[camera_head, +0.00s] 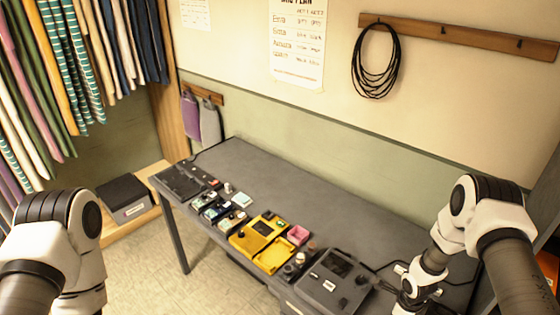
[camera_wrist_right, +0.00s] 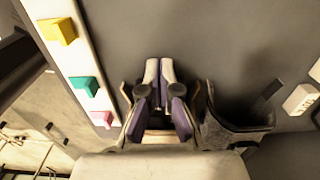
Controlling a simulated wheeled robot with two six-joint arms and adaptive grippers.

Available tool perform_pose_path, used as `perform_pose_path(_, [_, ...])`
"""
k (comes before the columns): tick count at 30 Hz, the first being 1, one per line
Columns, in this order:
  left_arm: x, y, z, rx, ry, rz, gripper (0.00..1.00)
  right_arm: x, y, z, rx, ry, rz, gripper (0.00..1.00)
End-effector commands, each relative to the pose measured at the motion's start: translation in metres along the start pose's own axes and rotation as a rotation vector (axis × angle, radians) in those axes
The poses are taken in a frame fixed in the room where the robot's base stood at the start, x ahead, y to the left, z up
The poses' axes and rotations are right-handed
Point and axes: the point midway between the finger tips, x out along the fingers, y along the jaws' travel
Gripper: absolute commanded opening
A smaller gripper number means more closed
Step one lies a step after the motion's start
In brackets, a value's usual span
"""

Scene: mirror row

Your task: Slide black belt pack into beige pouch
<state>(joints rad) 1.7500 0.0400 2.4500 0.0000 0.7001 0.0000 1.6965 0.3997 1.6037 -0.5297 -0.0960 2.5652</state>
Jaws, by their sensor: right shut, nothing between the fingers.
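My right gripper (camera_wrist_right: 160,78) is shut and empty in the right wrist view, with its two fingertips together above a grey surface. Just right of it is an open-topped, pouch-like holder (camera_wrist_right: 228,138) with a dark inside and a grey-beige rim. I cannot tell for sure that it is the beige pouch. I cannot pick out the black belt pack for certain in either view. My right arm comes in at the right of the head view, over the near right end of the table. My left arm shows at the left, its gripper outside the picture.
The grey table (camera_head: 285,180) carries a row of devices along its front edge, including a yellow case (camera_head: 257,232) and a dark console (camera_head: 333,283). Its back half is mostly clear. Yellow, teal and pink blocks (camera_wrist_right: 87,86) sit on a white strip. Cable coils (camera_head: 376,62) hang on the wall.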

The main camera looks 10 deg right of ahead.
Motion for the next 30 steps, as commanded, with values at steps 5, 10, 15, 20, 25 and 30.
perform_pose_path(5, [0.0, 0.0, 0.0, 0.0, 0.0, 0.0, 0.49, 0.001, 0.0, -0.001, 0.0, 0.0, 0.0, 0.0])
perform_pose_path(10, [-0.001, 0.0, 0.0, 0.0, 0.0, 0.0, 0.49, 0.0, 0.0, -0.001, 0.0, 0.0, 0.0, 0.0])
perform_pose_path(15, [-0.008, 0.0, 0.0, 0.0, 0.0, 0.0, 0.49, -0.001, 0.0, -0.006, 0.002, 0.0, 0.001, 0.0])
perform_pose_path(20, [-0.015, 0.0, 0.0, 0.0, 0.0, 0.0, 0.49, -0.002, 0.0, -0.013, 0.001, 0.0, 0.002, 0.0])
perform_pose_path(25, [-0.021, 0.0, 0.0, 0.0, 0.0, 0.0, 0.49, -0.002, 0.001, -0.02, 0.002, 0.001, 0.002, 0.0])
perform_pose_path(30, [-0.026, 0.0, 0.0, 0.0, 0.0, 0.0, 0.49, -0.001, 0.0, -0.025, 0.0, 0.0, 0.0, 0.0])
